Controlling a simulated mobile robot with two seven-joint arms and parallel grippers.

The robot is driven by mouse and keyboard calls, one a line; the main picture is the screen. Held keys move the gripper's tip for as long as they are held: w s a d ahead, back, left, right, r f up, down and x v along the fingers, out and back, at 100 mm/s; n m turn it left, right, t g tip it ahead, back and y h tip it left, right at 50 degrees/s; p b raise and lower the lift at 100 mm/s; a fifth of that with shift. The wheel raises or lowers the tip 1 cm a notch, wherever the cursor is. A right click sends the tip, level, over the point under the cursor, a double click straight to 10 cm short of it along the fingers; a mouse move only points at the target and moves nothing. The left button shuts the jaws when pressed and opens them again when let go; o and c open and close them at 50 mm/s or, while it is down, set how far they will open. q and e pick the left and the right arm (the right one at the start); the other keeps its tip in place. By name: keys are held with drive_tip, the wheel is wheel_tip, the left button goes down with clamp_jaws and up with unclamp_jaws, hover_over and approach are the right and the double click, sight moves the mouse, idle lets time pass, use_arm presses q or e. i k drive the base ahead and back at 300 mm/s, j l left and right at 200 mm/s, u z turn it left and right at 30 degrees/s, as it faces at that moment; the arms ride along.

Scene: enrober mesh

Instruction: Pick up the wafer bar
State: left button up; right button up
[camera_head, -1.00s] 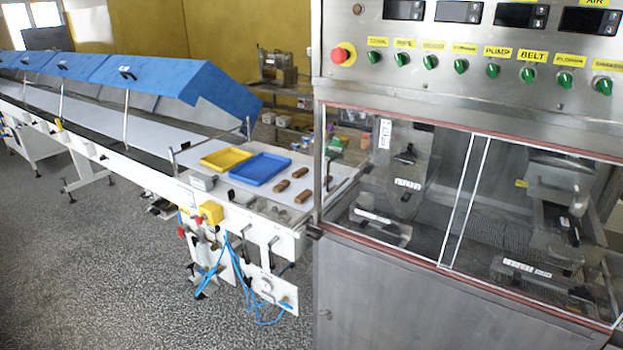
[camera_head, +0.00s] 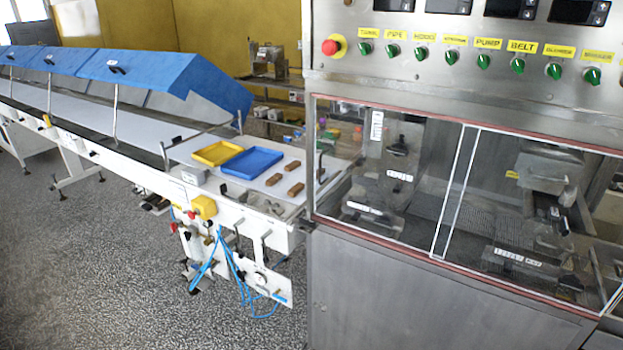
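Three brown bars lie apart on the white belt surface near its right end. The far wafer bar (camera_head: 292,166) is at the back, a second brown bar (camera_head: 273,180) is at the left, and a third brown bar (camera_head: 296,190) is nearest the front right. I cannot tell from their look which one is the wafer bar if they differ. Neither of my grippers shows in the head view.
A yellow tray (camera_head: 195,155) and a blue tray (camera_head: 228,170) sit left of the bars on the conveyor. Blue covers (camera_head: 150,68) stand over the belt farther left. A steel machine (camera_head: 400,290) with glass panels stands close at the right. Grey floor (camera_head: 80,270) is open at the front left.

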sight(291, 166)
drive_tip(key=i+j, duration=0.15)
drive_tip(key=j, duration=0.3)
drive_tip(key=i+j+z, duration=0.1)
drive_tip(key=j, duration=0.35)
drive_tip(key=i+j, duration=0.15)
drive_tip(key=j, duration=0.3)
drive_tip(key=i+j, duration=0.15)
drive_tip(key=j, duration=0.3)
drive_tip(key=i+j+z, duration=0.1)
drive_tip(key=j, duration=0.35)
drive_tip(key=i+j, duration=0.15)
drive_tip(key=j, duration=0.3)
drive_tip(key=i+j+z, duration=0.1)
drive_tip(key=j, duration=0.35)
drive_tip(key=i+j, duration=0.1)
drive_tip(key=j, duration=0.35)
